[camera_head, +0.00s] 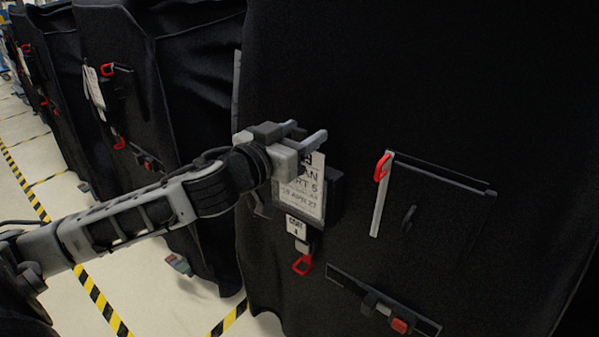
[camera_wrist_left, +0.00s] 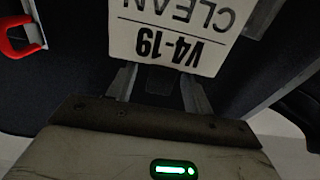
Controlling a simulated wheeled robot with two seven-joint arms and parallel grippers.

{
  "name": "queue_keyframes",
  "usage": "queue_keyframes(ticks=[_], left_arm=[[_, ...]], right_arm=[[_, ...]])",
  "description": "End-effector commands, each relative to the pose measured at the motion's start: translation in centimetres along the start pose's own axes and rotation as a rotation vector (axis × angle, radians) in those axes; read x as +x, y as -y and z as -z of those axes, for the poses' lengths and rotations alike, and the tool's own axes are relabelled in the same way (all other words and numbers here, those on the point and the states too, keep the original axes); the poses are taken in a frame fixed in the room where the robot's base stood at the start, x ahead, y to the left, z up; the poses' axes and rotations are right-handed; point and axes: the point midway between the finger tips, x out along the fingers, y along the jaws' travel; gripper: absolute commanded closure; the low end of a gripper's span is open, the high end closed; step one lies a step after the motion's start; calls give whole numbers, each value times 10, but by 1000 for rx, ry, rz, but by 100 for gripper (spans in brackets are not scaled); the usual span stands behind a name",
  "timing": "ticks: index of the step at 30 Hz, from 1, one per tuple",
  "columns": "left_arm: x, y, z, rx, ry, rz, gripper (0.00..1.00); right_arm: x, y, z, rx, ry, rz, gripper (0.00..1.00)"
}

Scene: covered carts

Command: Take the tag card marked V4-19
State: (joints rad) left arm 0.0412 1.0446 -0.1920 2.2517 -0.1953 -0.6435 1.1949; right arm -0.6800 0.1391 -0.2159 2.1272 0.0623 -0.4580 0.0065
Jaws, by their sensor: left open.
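The tag card marked V4-19 shows upside down in the left wrist view (camera_wrist_left: 175,40), white with black print, with CLEAN beyond the number. In the head view the card (camera_head: 313,187) stands in a dark holder on the front of the black covered cart; its top is partly hidden by my gripper. My left gripper (camera_head: 307,133) is open at the card's top edge. In the left wrist view its two fingers (camera_wrist_left: 158,80) point toward the card's marked end, one on each side. I cannot tell whether they touch it. My right gripper is not in view.
A red clip on a white strip (camera_head: 381,168) is right of the card. A small label (camera_head: 297,227) and a red-looped tag (camera_head: 303,263) hang below it. A dark strip with a red block (camera_head: 399,325) is lower right. More covered carts (camera_head: 180,80) stand left.

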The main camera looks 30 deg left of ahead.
Motion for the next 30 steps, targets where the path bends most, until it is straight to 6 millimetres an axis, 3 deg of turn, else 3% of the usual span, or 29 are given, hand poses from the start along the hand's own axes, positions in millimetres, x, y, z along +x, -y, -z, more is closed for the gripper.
queue_keyframes(ticks=[1, 6, 20, 30], left_arm=[[0, 0, 0, 0, 0, 0, 57], [0, 0, 0, -1, 0, 0, 100], [1, -3, 8, -4, -1, -6, 100], [5, -10, 53, -2, -1, -21, 100]], right_arm=[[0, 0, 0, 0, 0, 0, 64], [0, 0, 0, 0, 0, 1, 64], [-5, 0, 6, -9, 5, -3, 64], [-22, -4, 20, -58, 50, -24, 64]])
